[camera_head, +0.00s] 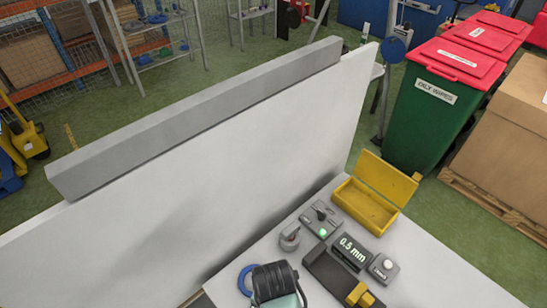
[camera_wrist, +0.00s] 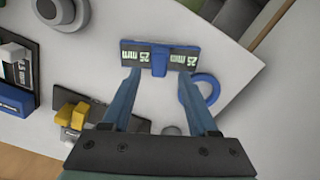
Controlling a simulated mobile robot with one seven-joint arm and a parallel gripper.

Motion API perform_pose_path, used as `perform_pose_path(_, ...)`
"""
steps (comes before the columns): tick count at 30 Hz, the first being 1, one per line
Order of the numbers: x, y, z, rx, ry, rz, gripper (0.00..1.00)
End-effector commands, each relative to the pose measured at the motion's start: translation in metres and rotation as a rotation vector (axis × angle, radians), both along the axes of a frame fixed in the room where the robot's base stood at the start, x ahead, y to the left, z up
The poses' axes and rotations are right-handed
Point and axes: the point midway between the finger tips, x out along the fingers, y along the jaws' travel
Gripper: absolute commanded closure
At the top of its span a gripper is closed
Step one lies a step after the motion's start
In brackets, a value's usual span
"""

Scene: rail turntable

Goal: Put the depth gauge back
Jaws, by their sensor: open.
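A dark bar with a blue middle piece and two "25 mm" labels (camera_wrist: 135,55) lies on the white table in the wrist view. It may be the depth gauge; I cannot tell for sure. My gripper (camera_wrist: 160,76) is open, its two blue fingers apart, with the blue middle piece (camera_wrist: 160,62) in line between the fingertips. I see no contact and cannot tell the height. In the head view my dark wrist (camera_head: 275,280) hides that part of the table. A dark block marked "0.5 mm" (camera_head: 351,250) stands to its right.
A blue ring (camera_wrist: 205,90) lies close by the right finger. A yellow and grey part (camera_wrist: 73,115) is at left. An open yellow box (camera_head: 365,207), a grey box with a green light (camera_head: 320,220) and a round grey knob (camera_head: 290,236) stand along a tall white panel (camera_head: 270,140).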

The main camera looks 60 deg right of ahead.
Motion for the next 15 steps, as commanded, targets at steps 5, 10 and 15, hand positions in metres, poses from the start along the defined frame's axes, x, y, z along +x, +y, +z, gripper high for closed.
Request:
perform_pose_path(5, 0.001, 0.000, 0.036, -0.002, -0.003, 0.001, 0.40)
perform_pose_path(10, 0.001, 0.000, 0.056, -0.001, -0.001, 0.001, 0.40)
perform_pose_path(15, 0.000, 0.000, 0.062, 0.001, 0.000, 0.000, 0.40)
